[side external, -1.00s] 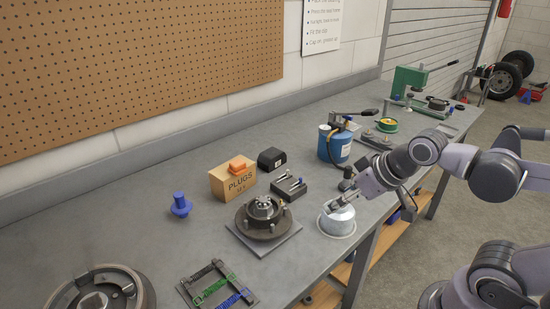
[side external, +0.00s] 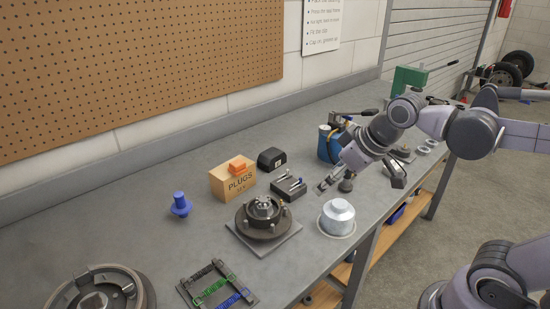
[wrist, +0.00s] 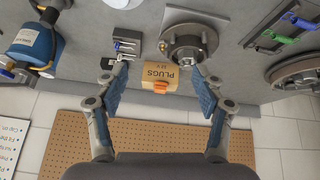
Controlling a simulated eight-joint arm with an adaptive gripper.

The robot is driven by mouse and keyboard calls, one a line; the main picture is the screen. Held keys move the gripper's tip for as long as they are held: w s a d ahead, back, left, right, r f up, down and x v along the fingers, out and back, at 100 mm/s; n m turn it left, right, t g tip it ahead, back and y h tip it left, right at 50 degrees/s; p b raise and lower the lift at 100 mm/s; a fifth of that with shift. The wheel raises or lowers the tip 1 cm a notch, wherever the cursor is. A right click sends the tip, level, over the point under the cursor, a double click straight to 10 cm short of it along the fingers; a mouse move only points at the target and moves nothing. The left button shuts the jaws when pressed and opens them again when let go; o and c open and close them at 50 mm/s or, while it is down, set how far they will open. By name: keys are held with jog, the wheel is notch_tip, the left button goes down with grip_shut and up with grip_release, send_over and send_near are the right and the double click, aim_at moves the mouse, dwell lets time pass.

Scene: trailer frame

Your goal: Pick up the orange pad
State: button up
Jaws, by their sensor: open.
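The orange pad (side external: 238,164) lies on top of the cardboard PLUGS box (side external: 231,184), which stands on the grey bench near the wall. In the wrist view the orange pad (wrist: 160,86) shows at the box's edge, between my two fingers but farther off. My gripper (side external: 323,187) is open and empty, above the bench to the right of the box, near the silver cup. In the wrist view its blue-padded fingers (wrist: 163,90) are spread wide. Nothing hides the pad.
A black block (side external: 272,159) and a dark tray with small parts (side external: 289,189) stand between the box and my gripper. A hub on a plate (side external: 264,218), a silver cup (side external: 338,217) and a blue canister (side external: 329,144) are nearby. A blue plug (side external: 180,205) stands left of the box.

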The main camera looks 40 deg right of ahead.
jog(key=w+r+n+g, duration=0.2)
jog(key=w+r+n, duration=0.3)
jog(key=w, duration=0.4)
jog(key=n+g, duration=0.4)
jog(key=n, duration=0.7)
send_over(235, 163)
notch_tip(235, 163, down, 4)
jog(key=shift+s+a+f, duration=0.1)
jog(key=shift+s+f, duration=0.05)
jog(key=shift+f, duration=1.1)
jog(key=shift+s+a+f, duration=0.1)
jog(key=shift+s+f, duration=0.05)
jog(key=shift+f, duration=1.05)
jog(key=shift+w+d+f, duration=0.1)
jog(key=shift+f, duration=1.2)
jog(key=shift+w+d+f, duration=0.1)
jog(key=shift+f, duration=1.2)
jog(key=c, duration=1.2)
